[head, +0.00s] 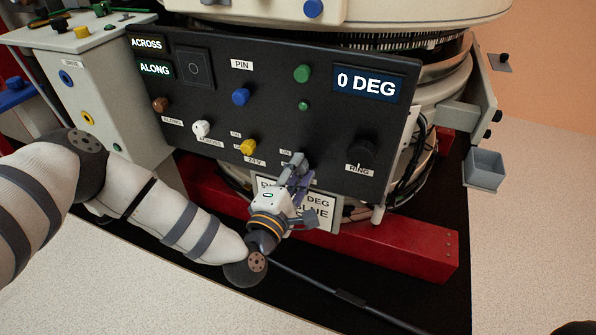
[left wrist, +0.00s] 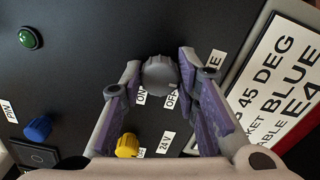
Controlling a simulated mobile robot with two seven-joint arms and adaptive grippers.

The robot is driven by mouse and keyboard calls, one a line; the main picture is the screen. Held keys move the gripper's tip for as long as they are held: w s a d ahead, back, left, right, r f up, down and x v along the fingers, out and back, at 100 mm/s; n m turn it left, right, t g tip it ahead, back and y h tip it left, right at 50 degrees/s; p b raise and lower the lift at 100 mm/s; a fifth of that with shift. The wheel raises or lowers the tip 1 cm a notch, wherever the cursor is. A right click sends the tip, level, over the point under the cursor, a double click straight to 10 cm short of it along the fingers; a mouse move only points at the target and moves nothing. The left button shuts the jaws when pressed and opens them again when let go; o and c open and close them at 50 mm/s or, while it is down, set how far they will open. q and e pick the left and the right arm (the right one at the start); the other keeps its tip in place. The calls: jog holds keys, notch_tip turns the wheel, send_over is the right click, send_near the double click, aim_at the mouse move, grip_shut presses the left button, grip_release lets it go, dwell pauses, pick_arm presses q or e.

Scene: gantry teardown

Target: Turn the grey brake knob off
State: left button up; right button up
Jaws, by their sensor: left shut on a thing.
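The grey brake knob (left wrist: 159,76) sits on the black panel (head: 215,112), between ON and OFF labels in the left wrist view. My left gripper (head: 297,172) is at the panel's lower edge in the head view, and its purple-padded fingers are shut on the knob, one on each side. The knob (head: 295,158) is mostly hidden by the gripper in the head view. My right gripper is not in view.
A yellow 24 V knob (head: 248,147) is close to the left of my gripper; a white knob (head: 201,129) is further left. The black ring knob (head: 361,150) is to the right. A printed sign (head: 325,210) is just below, with a red beam (head: 400,250) under it.

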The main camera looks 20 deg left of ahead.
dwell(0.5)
pick_arm(q)
jog(key=o, duration=1.2)
jog(key=shift+c, duration=0.2)
jog(key=shift+s, duration=0.15)
jog(key=s, duration=1.1)
jog(key=shift+s+a, duration=0.15)
jog(key=shift+s, duration=0.25)
